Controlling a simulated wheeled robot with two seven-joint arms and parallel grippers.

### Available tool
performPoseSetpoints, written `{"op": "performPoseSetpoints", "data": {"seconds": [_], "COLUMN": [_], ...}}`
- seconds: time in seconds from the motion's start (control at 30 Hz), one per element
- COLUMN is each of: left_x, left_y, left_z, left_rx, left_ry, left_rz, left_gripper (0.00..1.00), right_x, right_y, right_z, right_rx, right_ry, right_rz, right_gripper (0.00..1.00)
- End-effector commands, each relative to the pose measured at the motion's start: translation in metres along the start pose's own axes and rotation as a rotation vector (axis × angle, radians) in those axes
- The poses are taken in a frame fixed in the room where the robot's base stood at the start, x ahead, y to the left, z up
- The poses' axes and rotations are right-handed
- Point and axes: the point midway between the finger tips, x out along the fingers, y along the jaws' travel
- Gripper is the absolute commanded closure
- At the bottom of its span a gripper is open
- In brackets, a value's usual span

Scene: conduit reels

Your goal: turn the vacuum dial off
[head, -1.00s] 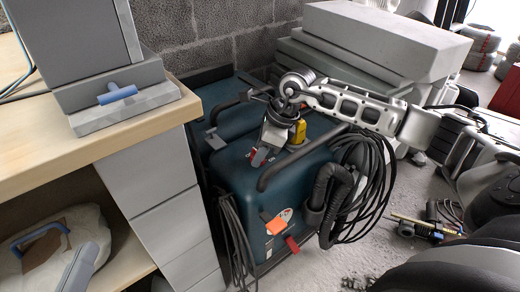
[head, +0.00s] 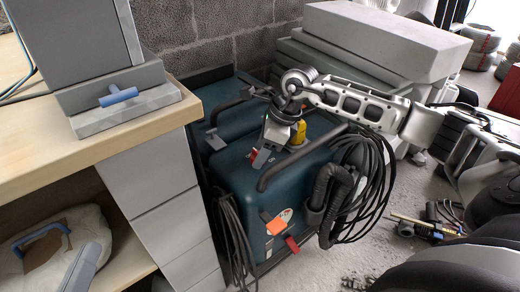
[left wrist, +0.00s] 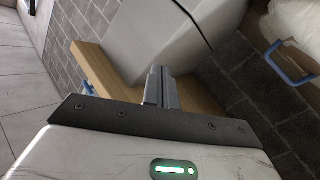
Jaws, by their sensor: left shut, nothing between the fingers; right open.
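The vacuum (head: 296,183) is a dark teal machine on the floor beside the workbench. My right arm reaches in from the right, and its open gripper (head: 262,157) points down at the vacuum's top. A small red piece (head: 254,154) shows at the fingertips; it may be part of the dial, but I cannot tell. A small pale mark sits on the casing just right of the fingertips. The gripper hides much of this spot, so the dial's setting cannot be read. My left gripper (left wrist: 160,88) shows in the left wrist view, shut and empty.
A black hose (head: 331,195) and coiled cable (head: 372,170) hang on the vacuum's right side. The wooden workbench (head: 130,135) is close on the left. Grey slabs (head: 385,40) are stacked behind.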

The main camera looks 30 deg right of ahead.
Motion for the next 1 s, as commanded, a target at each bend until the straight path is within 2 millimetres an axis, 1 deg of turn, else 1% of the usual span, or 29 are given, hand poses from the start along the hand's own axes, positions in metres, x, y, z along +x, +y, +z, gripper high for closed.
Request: {"op": "performPoseSetpoints", "data": {"seconds": [0.03, 0.07, 0.13, 0.2, 0.4, 0.53, 0.6, 0.73, 1.0], "left_x": [0.0, -0.001, -0.006, -0.007, -0.007, -0.008, -0.009, -0.01, -0.011], "left_y": [0.003, 0.003, 0.0, -0.003, -0.007, -0.009, -0.011, -0.014, -0.016], "left_z": [-0.003, -0.002, 0.01, 0.014, 0.012, 0.013, 0.014, 0.019, 0.022], "left_rx": [-0.006, -0.011, -0.04, -0.021, 0.047, 0.079, 0.095, 0.115, 0.128], "left_ry": [-0.013, -0.025, -0.076, -0.099, -0.126, -0.144, -0.154, -0.174, -0.186], "left_rz": [0.0, -0.002, -0.032, -0.051, -0.085, -0.103, -0.111, -0.119, -0.122], "left_gripper": [1.0, 1.0, 1.0, 1.0, 1.0, 1.0, 1.0, 1.0, 1.0], "right_x": [-0.012, -0.018, -0.034, -0.052, -0.1, -0.125, -0.135, -0.146, -0.15], "right_y": [-0.001, -0.001, -0.001, -0.001, -0.001, -0.001, 0.0, 0.0, 0.0], "right_z": [0.001, 0.001, 0.002, 0.002, 0.002, 0.001, 0.001, 0.001, 0.001], "right_rx": [0.0, 0.0, 0.0, 0.0, -0.001, -0.002, -0.002, -0.002, -0.002], "right_ry": [0.0, 0.001, 0.0, 0.0, 0.0, 0.0, -0.001, -0.001, -0.001], "right_rz": [-0.004, -0.004, -0.005, -0.005, -0.004, -0.004, -0.002, -0.001, 0.0], "right_gripper": [0.45, 0.45, 0.45, 0.45, 0.45, 0.45, 0.45, 0.45, 0.45]}}
